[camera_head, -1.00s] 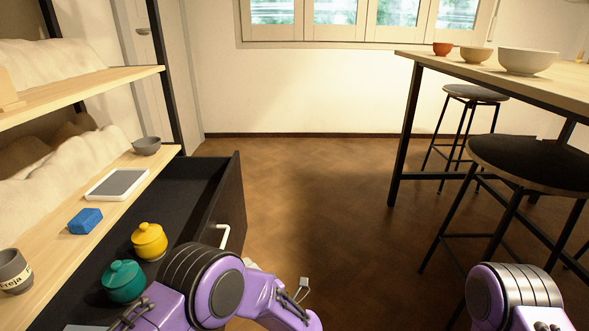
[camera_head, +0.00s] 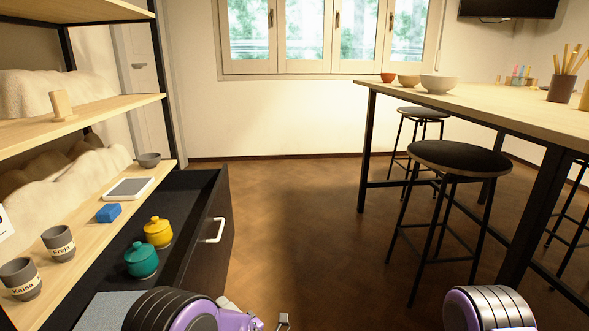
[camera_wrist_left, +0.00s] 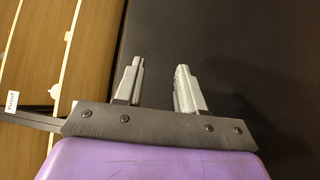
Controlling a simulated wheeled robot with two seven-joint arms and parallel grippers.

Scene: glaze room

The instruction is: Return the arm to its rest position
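My left arm comes in at the bottom of the head view, in front of the open drawer. Part of my left gripper (camera_head: 283,320) shows at the bottom edge there. In the left wrist view my left gripper (camera_wrist_left: 158,88) has its two fingers apart, with nothing between them. A dark surface lies behind the fingers. My right arm shows only as a purple and black joint at the bottom right of the head view, and its gripper is out of view.
The black drawer (camera_head: 224,211) stands open, holding a yellow jar (camera_head: 158,233) and a teal jar (camera_head: 141,261). The shelf (camera_head: 85,243) above it bears cups, a blue block (camera_head: 108,213) and a white-framed tablet (camera_head: 129,188). A table (camera_head: 470,103) and stools (camera_head: 458,158) stand right. The middle floor is clear.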

